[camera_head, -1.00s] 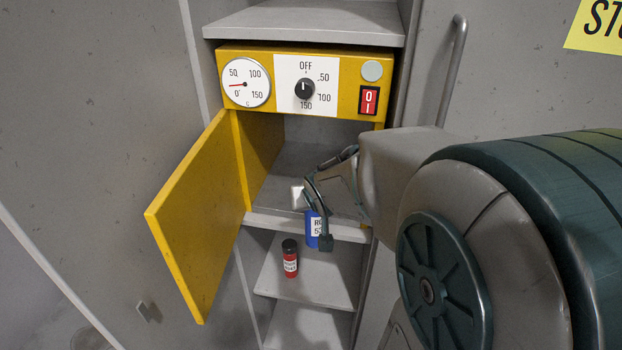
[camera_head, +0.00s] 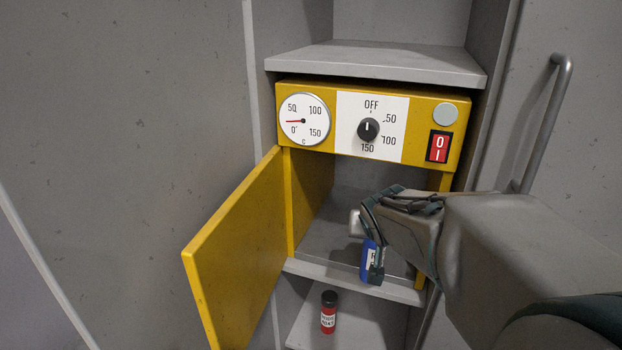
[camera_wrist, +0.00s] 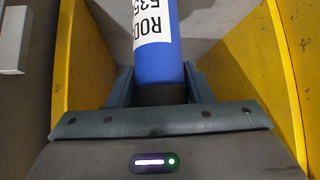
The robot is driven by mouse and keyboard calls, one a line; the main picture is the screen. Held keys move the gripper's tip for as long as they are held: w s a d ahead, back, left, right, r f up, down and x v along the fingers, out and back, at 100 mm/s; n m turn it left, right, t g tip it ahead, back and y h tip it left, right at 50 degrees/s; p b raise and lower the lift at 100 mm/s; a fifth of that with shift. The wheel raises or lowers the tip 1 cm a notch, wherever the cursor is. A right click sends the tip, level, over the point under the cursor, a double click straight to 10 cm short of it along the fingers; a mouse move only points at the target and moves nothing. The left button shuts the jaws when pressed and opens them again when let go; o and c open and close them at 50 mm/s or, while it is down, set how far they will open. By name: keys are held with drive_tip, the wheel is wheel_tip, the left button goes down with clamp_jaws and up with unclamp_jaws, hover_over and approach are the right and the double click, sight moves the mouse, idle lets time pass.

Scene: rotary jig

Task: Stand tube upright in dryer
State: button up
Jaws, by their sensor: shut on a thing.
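My gripper (camera_head: 372,250) is shut on a blue tube (camera_head: 369,262) with a white label, at the mouth of the open dryer (camera_head: 290,210). Part of the tube is hidden by my gripper in the head view. In the wrist view the tube (camera_wrist: 170,60) runs up the picture from between the fingers (camera_wrist: 160,88), its dark end close to my palm. Its label begins "ROD". The yellow walls of the dryer or its door show on both sides there. The tube's exact tilt is hard to tell.
The yellow door (camera_head: 235,255) stands open to the left. A red tube with a black cap (camera_head: 328,312) stands on the shelf below. The control panel (camera_head: 372,125) is above the opening, with a grey shelf (camera_head: 375,62) over it. A vertical handle (camera_head: 545,125) is at the right.

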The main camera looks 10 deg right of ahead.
drive_tip(key=w+d+f+p, duration=0.1)
drive_tip(key=w+d, duration=0.3)
drive_tip(key=w, duration=0.5)
drive_tip(key=shift+w+f+p, duration=0.2)
drive_tip(key=shift+w+p, duration=0.1)
drive_tip(key=shift+p, duration=0.15)
drive_tip(key=shift+f, duration=0.2)
drive_tip(key=o, duration=1.3)
